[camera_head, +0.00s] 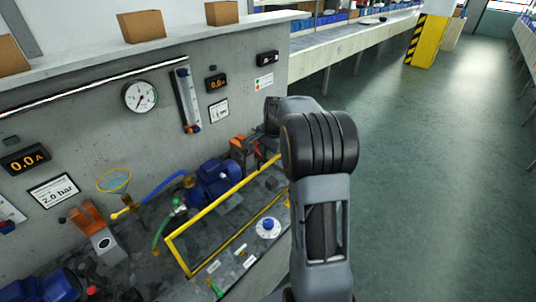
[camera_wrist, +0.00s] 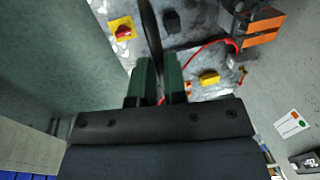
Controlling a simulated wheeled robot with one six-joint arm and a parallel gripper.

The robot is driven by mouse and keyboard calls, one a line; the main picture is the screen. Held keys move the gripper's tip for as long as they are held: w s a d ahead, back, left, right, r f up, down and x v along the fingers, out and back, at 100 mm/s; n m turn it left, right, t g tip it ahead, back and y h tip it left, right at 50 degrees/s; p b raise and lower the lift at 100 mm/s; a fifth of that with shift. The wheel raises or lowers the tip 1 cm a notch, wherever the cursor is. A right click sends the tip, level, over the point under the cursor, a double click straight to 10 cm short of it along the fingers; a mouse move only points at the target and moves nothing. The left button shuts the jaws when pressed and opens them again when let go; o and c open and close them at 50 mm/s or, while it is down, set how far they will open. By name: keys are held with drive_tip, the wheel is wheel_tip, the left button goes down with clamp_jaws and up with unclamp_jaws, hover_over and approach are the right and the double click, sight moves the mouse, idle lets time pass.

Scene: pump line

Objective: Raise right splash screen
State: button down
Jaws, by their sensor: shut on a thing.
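A clear splash screen in a yellow frame (camera_head: 212,207) stands at the front of the bench, before the blue pump (camera_head: 214,180). Its right end goes behind my arm. In the wrist view, my gripper (camera_wrist: 157,82) has its green-padded fingers closed on a thin dark bar (camera_wrist: 149,28). The bar runs up out of the top of that view. I cannot tell whether it belongs to the right splash screen. In the head view my arm hides my fingertips and the right end of the bench.
A blue knob (camera_head: 268,226) is on the bench front. A red knob on a yellow plate (camera_wrist: 122,29), a red hose (camera_wrist: 205,47) and a yellow part (camera_wrist: 209,78) lie near my fingers. The wall (camera_head: 70,120) with gauges stands behind. Open floor (camera_head: 430,200) lies to the right.

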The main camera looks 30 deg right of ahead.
drive_tip(key=shift+r, duration=0.45)
drive_tip(key=shift+w+r, duration=0.1)
drive_tip(key=c, duration=1.4)
unclamp_jaws()
drive_tip(key=shift+o, duration=1.2)
wheel_tip(320, 180, up, 13)
drive_tip(key=s+b, duration=0.1)
drive_tip(key=s, duration=0.1)
drive_tip(key=shift+s+d+r+b, duration=0.2)
drive_tip(key=shift+s+d+b, duration=0.15)
drive_tip(key=shift+s+d, duration=0.05)
